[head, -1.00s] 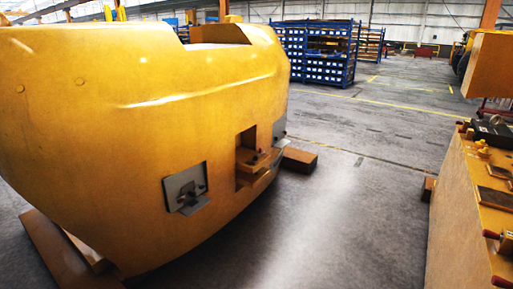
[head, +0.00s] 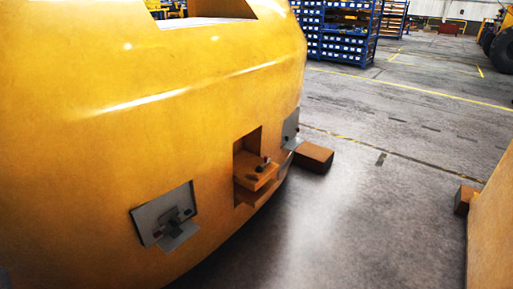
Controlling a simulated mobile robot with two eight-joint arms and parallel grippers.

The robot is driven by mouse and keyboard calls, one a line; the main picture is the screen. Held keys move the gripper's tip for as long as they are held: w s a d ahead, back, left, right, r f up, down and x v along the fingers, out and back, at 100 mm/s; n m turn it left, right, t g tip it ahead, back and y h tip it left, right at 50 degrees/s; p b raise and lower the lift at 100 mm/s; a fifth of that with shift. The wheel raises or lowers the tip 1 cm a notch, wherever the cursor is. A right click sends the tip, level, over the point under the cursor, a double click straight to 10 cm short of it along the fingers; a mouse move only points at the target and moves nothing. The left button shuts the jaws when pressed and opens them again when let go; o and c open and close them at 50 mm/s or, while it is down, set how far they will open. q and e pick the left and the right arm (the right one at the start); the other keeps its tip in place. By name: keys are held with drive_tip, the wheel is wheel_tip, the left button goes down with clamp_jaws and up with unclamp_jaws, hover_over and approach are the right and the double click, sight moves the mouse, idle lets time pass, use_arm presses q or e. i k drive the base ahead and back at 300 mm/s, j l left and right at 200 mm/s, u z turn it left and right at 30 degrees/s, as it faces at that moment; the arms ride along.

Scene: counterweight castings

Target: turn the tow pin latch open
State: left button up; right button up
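A large yellow counterweight casting (head: 110,130) fills the left of the head view. In its face is a recessed pocket (head: 248,150) with an orange ledge, and a small dark pin-like part (head: 262,166) stands on that ledge. A grey plate (head: 150,214) with a dark latch-like fitting (head: 174,219) and a small shelf sits lower left of the pocket. Another grey plate (head: 291,127) is to the right of the pocket. I cannot tell which fitting is the tow pin latch or its state. Neither of my grippers is in view.
A brown block (head: 314,157) lies on the floor beside the casting's right end. Another brown block (head: 466,199) and a yellow-orange body (head: 493,225) stand at the right edge. Blue shelving (head: 345,40) is behind. The grey floor (head: 370,205) between is clear.

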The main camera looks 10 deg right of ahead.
sight(266, 161)
drive_tip(key=i+l+u, duration=0.1)
drive_tip(key=i, duration=0.35)
drive_tip(key=i+l+u, duration=0.1)
drive_tip(key=i+l, duration=0.25)
drive_tip(key=i+l+u, duration=0.1)
drive_tip(key=i+l, duration=0.15)
drive_tip(key=i, duration=0.25)
drive_tip(key=i+l, duration=0.15)
drive_tip(key=i, duration=0.25)
drive_tip(key=i+l+u, duration=0.1)
drive_tip(key=i, duration=0.3)
drive_tip(key=i+l+u, duration=0.1)
drive_tip(key=i+l, duration=0.15)
drive_tip(key=i, duration=0.15)
